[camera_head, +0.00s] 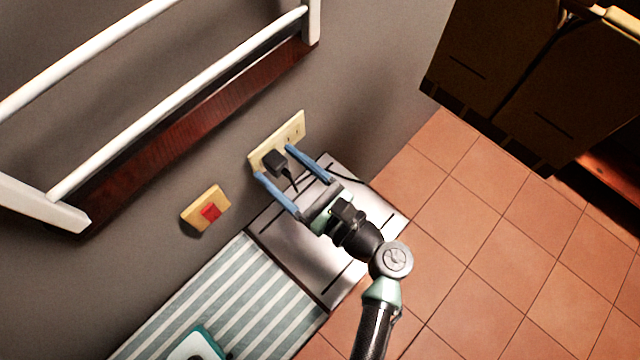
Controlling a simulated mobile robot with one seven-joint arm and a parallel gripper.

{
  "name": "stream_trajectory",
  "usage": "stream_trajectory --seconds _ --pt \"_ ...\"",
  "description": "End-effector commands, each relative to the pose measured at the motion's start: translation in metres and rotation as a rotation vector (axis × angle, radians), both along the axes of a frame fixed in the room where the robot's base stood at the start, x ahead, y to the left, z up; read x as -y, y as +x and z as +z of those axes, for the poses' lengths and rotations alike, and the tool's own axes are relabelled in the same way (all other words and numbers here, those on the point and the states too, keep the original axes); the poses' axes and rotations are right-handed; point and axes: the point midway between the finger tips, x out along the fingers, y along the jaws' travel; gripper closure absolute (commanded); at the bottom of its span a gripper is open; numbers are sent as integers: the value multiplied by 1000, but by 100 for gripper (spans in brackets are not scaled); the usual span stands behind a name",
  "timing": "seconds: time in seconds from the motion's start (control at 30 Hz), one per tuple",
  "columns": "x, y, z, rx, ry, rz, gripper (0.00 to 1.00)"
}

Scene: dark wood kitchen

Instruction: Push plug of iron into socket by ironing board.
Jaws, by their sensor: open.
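The black plug (275,159) sits at the left part of the cream socket plate (291,133) on the grey wall. I cannot tell whether it is fully in. Its dark cord hangs down between my fingers. My gripper (274,161) is open, with one blue finger on each side of the plug. The fingertips are close to the plate; contact is not clear. The ironing board (240,290) has a striped cover and a metal end below the socket. Part of the iron (197,345), white and teal, shows at the bottom edge.
A cream switch plate with a red switch (210,212) is on the wall left of the socket. A white rail rack (180,97) is mounted above. Dark cabinets (510,70) stand at the upper right. The tiled floor (480,240) is clear on the right.

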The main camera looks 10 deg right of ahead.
Motion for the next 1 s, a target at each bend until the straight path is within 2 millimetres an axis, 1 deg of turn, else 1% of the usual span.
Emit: stream_trajectory --seconds 0.17,0.4,0.6,0.7,0.8,1.0 --pt "13 -17 -1 -1 1 -4 26" --pt "45 -61 -2 0 -1 -5 26" --pt "66 -90 -1 0 0 -4 26" --pt "72 -98 -1 0 0 -3 26" --pt "75 -103 0 0 0 -1 26" --pt "76 -104 0 1 1 -1 26"
